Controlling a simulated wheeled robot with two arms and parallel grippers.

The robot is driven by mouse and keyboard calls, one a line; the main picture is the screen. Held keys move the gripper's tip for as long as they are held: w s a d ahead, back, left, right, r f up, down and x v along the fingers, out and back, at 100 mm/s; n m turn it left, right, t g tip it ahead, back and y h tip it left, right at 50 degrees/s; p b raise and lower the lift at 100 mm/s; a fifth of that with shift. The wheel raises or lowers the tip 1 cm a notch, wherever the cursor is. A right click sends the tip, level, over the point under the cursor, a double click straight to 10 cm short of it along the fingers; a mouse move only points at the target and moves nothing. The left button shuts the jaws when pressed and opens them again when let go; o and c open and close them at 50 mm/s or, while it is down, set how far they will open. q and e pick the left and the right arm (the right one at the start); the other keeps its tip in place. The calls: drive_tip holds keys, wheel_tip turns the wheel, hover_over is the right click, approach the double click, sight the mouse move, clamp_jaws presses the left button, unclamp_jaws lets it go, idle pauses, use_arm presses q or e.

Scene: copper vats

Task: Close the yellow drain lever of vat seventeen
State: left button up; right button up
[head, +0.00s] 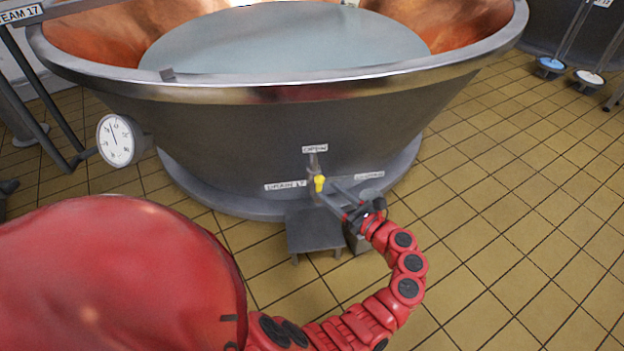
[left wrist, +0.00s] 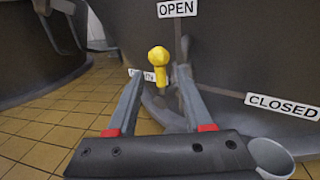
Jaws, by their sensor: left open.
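The yellow knob of the drain lever (head: 320,183) sits low on the front of the vat (head: 260,130), beside the DRAIN 17 label (head: 285,185). It is below the OPEN label (head: 315,149). In the left wrist view the knob (left wrist: 158,57) is nearer the OPEN label (left wrist: 177,9) than the CLOSED label (left wrist: 283,106). My left gripper (head: 336,196) is open at the lever. In its wrist view the knob shows between the two fingertips (left wrist: 160,74); I cannot tell whether they touch it. My right gripper is not in view.
A round dial gauge (head: 116,140) sticks out at the vat's left. A small grey stand (head: 312,230) is on the floor below the drain. Tiled floor (head: 510,220) is clear to the right. Poles with round bases (head: 551,64) stand at the top right.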

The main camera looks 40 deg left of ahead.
use_arm(q)
drive_tip(key=w+a+b, duration=0.1)
drive_tip(key=a, duration=0.7)
drive_tip(key=shift+w, duration=0.3)
clamp_jaws()
